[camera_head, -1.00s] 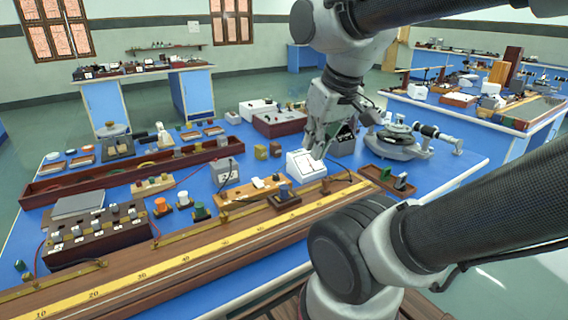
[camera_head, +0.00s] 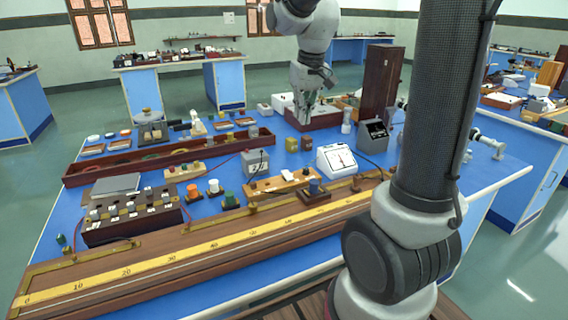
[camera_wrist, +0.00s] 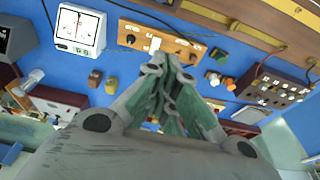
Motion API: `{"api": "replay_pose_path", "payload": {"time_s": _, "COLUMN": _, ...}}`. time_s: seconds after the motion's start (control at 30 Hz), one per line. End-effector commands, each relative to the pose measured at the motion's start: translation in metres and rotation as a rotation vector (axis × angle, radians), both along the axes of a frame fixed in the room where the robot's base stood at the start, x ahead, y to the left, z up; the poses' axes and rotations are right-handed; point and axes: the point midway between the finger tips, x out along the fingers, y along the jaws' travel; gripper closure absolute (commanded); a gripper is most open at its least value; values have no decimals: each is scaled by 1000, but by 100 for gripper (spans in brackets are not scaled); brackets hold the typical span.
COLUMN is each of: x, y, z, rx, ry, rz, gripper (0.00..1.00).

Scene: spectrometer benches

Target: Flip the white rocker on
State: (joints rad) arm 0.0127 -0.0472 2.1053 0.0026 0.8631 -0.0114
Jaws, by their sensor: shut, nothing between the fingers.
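The white rocker (camera_head: 287,175) is a small pale switch on a light wooden board (camera_head: 262,188), mid-table in the head view. In the wrist view the white rocker (camera_wrist: 154,45) shows on the same board (camera_wrist: 178,46), just above the fingertips. My gripper (camera_head: 303,118) is shut and empty. In the head view it appears above and behind the board, apart from it. In the wrist view my gripper (camera_wrist: 158,66) points toward the board, its fingers covering part of the near edge. Which way the rocker is tilted is too small to tell.
A white meter (camera_head: 337,160) stands right of the board, and a grey box (camera_head: 255,162) stands to its left. Small yellow and brown blocks (camera_head: 291,144) stand behind. A long wooden ruler bench (camera_head: 200,248) runs along the front. Blue tabletop shows between these things.

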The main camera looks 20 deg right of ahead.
Motion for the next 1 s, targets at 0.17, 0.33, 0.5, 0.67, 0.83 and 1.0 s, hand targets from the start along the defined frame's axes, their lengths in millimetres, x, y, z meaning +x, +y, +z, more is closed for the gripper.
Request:
{"api": "replay_pose_path", "payload": {"time_s": 0.17, "x": 71, "y": -3, "z": -50, "rx": 0, "ry": 57, "rz": -1, "gripper": 100}}
{"api": "replay_pose_path", "payload": {"time_s": 0.33, "x": 101, "y": -5, "z": -78, "rx": 0, "ry": 77, "rz": -1, "gripper": 100}}
{"api": "replay_pose_path", "payload": {"time_s": 0.5, "x": 107, "y": -5, "z": -84, "rx": 0, "ry": 81, "rz": -1, "gripper": 100}}
{"api": "replay_pose_path", "payload": {"time_s": 0.67, "x": 107, "y": -5, "z": -84, "rx": 0, "ry": 81, "rz": -1, "gripper": 100}}
{"api": "replay_pose_path", "payload": {"time_s": 0.83, "x": 107, "y": -5, "z": -89, "rx": 0, "ry": 83, "rz": -1, "gripper": 100}}
{"api": "replay_pose_path", "payload": {"time_s": 1.0, "x": 109, "y": -5, "z": -112, "rx": 0, "ry": 86, "rz": -1, "gripper": 100}}
